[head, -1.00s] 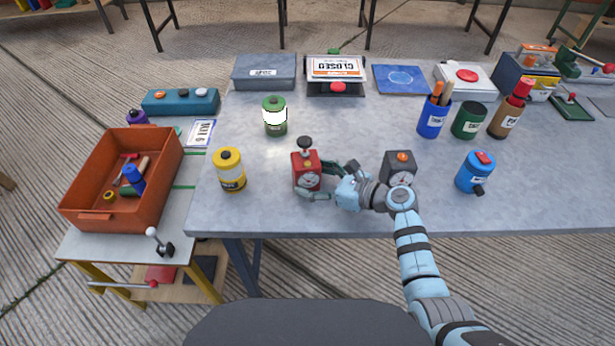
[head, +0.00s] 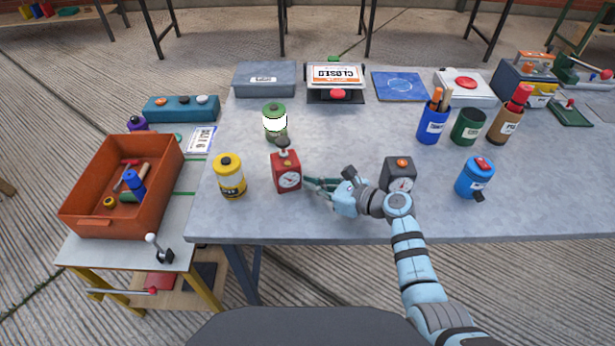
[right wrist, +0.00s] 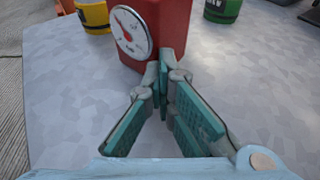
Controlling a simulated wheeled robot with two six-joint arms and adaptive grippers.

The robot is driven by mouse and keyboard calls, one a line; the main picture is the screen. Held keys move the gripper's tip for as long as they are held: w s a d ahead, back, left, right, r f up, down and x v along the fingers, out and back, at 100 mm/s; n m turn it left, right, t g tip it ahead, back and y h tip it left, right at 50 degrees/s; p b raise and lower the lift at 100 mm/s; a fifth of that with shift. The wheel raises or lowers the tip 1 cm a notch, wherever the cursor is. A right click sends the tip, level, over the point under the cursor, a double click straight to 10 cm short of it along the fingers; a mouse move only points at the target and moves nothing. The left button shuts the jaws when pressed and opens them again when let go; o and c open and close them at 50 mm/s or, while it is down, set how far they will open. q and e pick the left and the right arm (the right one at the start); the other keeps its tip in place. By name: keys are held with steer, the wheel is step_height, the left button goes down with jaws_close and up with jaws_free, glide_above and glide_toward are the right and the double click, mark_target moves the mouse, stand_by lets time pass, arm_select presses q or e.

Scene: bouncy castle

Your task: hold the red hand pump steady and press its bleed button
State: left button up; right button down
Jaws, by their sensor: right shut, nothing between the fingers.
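The red hand pump (head: 287,173) stands upright near the table's front edge, with a white dial on its front and a dark knob (head: 283,143) on top. It also shows in the right wrist view (right wrist: 176,25), cut off at the top. My right gripper (head: 309,183) is shut and empty, to the right of the pump. In the right wrist view its fingertips (right wrist: 163,76) meet just in front of the pump's lower body; whether they touch it I cannot tell. I cannot make out the bleed button. My left gripper is not in view.
A yellow can (head: 230,177) stands left of the pump and a green can (head: 275,122) behind it. A dark box with a dial and orange button (head: 399,174) stands right, close to my right arm. A blue canister (head: 476,177) is farther right. Table centre is clear.

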steer(key=c, duration=0.8)
jaws_free()
